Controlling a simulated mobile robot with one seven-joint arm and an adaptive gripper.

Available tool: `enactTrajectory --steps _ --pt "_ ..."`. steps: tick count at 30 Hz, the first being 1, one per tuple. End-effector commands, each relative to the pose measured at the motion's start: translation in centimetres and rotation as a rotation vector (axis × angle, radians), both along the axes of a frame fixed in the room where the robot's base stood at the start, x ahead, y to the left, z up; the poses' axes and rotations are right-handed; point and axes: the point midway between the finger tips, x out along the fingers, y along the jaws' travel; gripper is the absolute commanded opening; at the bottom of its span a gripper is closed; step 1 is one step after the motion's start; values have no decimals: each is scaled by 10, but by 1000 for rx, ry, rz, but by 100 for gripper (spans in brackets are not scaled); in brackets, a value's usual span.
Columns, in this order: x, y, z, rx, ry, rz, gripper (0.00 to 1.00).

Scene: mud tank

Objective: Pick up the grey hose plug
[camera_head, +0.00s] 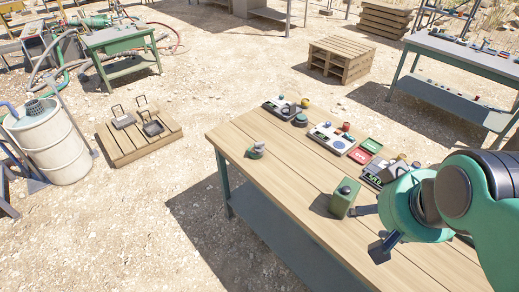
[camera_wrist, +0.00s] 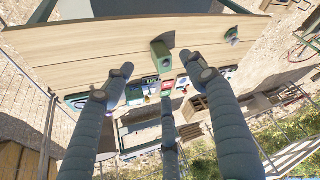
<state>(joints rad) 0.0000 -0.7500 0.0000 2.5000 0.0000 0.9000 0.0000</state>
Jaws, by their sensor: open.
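A small grey-green piece with a rounded body (camera_head: 255,150), perhaps the grey hose plug, sits near the left edge of the wooden-topped table (camera_head: 240,128). It also shows in the wrist view (camera_wrist: 232,36), at the upper right. A green block-shaped item with a knob on top (camera_head: 344,197) stands nearer my gripper; it shows in the wrist view (camera_wrist: 161,55) between the fingers, beyond their tips. My gripper (camera_head: 373,230) is open and empty over the table's right part. Its fingers also show spread in the wrist view (camera_wrist: 158,68). I cannot tell the plug for certain.
Gauge-like devices (camera_head: 328,138) and red and green cards (camera_head: 365,151) line the table's far edge. The table's left middle is mostly clear. A pallet with weights (camera_head: 140,140), a white drum (camera_head: 52,140) and another bench (camera_head: 460,55) stand apart on the ground.

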Motion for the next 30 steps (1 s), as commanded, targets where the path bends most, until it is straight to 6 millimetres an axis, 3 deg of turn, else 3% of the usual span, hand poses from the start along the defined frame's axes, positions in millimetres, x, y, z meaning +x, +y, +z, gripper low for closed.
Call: enactTrajectory --steps 17,23,30 --pt "4 1 3 -4 2 10 60" --pt "22 4 16 -25 18 60 60" --pt "66 11 42 -75 51 178 60"
